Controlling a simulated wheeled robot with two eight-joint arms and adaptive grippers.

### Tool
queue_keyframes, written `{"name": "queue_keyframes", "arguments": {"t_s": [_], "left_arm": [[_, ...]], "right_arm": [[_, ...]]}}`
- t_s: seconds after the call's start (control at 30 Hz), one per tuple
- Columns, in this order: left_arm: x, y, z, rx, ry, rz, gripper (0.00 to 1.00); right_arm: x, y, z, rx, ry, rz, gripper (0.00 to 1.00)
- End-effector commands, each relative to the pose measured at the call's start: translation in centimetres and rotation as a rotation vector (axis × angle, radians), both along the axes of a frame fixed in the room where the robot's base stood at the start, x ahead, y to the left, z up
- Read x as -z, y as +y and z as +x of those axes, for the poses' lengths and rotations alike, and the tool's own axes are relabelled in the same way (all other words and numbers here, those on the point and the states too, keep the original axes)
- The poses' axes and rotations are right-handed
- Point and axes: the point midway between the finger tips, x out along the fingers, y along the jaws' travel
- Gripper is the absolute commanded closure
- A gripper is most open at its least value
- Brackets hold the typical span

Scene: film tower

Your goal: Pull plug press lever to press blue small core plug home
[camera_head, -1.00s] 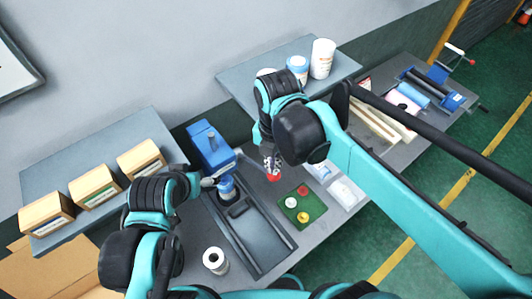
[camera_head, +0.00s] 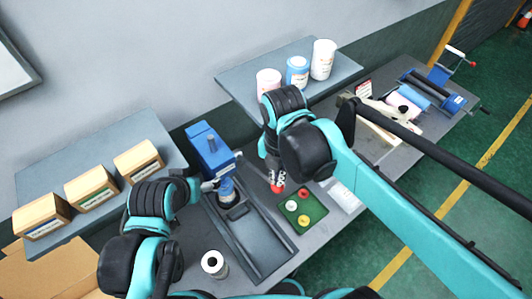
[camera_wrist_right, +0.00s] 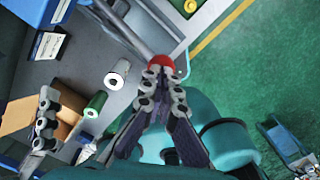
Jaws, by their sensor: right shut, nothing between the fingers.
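The blue plug press (camera_head: 211,150) stands on the grey bench. Its grey lever (camera_wrist_right: 130,28) ends in a red knob (camera_wrist_right: 161,63), which also shows in the head view at the fingers. My right gripper (camera_wrist_right: 164,80) is shut and empty, with its fingertips at the knob; whether they touch it I cannot tell. My left gripper (camera_head: 210,184) is beside the press's lower front; its jaws are too small to read. A blue piece (camera_head: 226,189) shows under the press head, partly hidden; I cannot tell whether it is the blue small core plug.
A green tray (camera_head: 317,222) holds red, white and yellow plugs right of the press. A white roll (camera_head: 214,264) stands at the bench front. Boxes (camera_head: 91,187) sit on the left shelf, and tubs (camera_head: 297,71) on the back shelf. A dark rail fixture (camera_head: 258,243) extends forward from the press.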

Motion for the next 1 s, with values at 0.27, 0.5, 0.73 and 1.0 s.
{"name": "queue_keyframes", "arguments": {"t_s": [0.27, 0.5, 0.73, 1.0], "left_arm": [[0.8, 0.0, 0.0, 0.0, 0.0, 0.0, 0.15], [2.0, 0.0, 0.0, 0.0, 0.0, 0.0, 0.15], [1.9, 0.0, 0.0, 0.0, 0.0, 0.0, 0.15], [2.4, 0.0, 0.0, 0.0, 0.0, 0.0, 0.15]], "right_arm": [[1.3, -0.3, -0.3, 0.0, 0.0, 0.0, 1.0], [3.1, -0.7, -1.0, 0.0, 0.0, 0.0, 1.0], [3.1, -0.7, -1.1, 0.0, 0.0, 0.0, 1.0], [3.8, -0.8, -1.2, 0.0, 0.0, 0.0, 1.0]]}}
